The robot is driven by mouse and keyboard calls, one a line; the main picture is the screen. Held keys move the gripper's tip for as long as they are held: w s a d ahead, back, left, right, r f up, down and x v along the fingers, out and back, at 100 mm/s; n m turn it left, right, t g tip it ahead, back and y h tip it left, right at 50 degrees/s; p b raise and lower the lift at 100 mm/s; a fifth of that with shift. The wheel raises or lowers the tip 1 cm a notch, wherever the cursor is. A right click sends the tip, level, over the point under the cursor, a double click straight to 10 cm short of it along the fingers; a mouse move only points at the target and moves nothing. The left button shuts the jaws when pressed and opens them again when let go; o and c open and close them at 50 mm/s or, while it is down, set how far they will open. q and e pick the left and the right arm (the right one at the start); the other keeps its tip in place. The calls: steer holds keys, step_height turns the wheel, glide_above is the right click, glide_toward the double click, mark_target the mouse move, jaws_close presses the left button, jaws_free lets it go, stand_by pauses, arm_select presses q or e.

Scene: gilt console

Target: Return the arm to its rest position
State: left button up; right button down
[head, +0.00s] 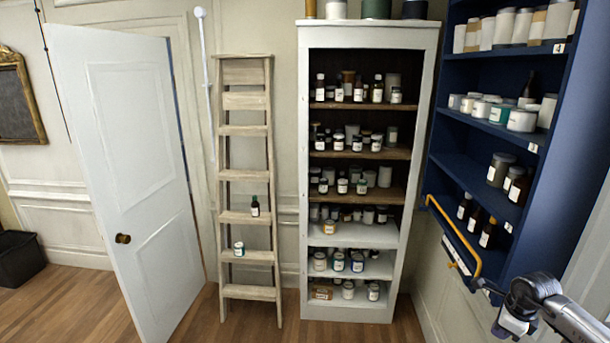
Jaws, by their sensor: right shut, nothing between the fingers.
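My right gripper (484,286) is at the lower right, at the end of my grey and black right arm (545,292). It is shut and empty, beside the lower front of the blue shelf unit (470,170). Its fingertips are small and dark and lie close to the lower end of an orange-yellow bar (455,237) on that unit. I cannot tell whether they touch it. My left gripper is not in view.
A white bookcase (302,200) with several jars and bottles stands in the middle. A wooden ladder (245,130) holding a brown bottle (255,206) and a jar (239,249) leans left of it. A white door (135,180) stands ajar. The wooden floor (225,325) in front is clear.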

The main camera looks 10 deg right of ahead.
steer(key=w+a+r+m+t+y, duration=0.3)
steer(key=w+a+r+m+t, duration=0.3)
steer(key=w+r+t, duration=0.6)
steer(key=s+a+r+m+t+h, duration=0.1)
steer(key=a+r+m+t+h, duration=0.25)
steer(key=r+m, duration=0.35)
steer(key=s+a+r+m+t+h, duration=0.1)
steer(key=a+r+m+t+h, duration=0.2)
steer(key=r+m, duration=0.35)
steer(key=s+a+r+m+t+h, duration=0.1)
steer(key=s+r+m+t+h, duration=0.2)
steer(key=r+m, duration=0.4)
steer(key=s+a+f+m+g+y+p, duration=0.2)
steer(key=s+a+f+m+g, duration=0.5)
steer(key=a+f, duration=0.4)
steer(key=s+a+f+m+g+y+p, duration=0.2)
steer(key=s+a+f+m+g, duration=0.35)
steer(key=s+a+f, duration=0.55)
steer(key=s+a+f+m+g+y+p, duration=0.1)
steer(key=s+f+g, duration=0.6)
steer(key=s+f, duration=1.1)
steer(key=s+a+y+p, duration=0.1)
steer(key=s+p, duration=0.1)
steer(key=s, duration=0.2)
steer(key=shift+a+f+m+g+y, duration=0.3)
steer(key=shift+f+m+y, duration=0.05)
steer(key=shift+m, duration=0.05)
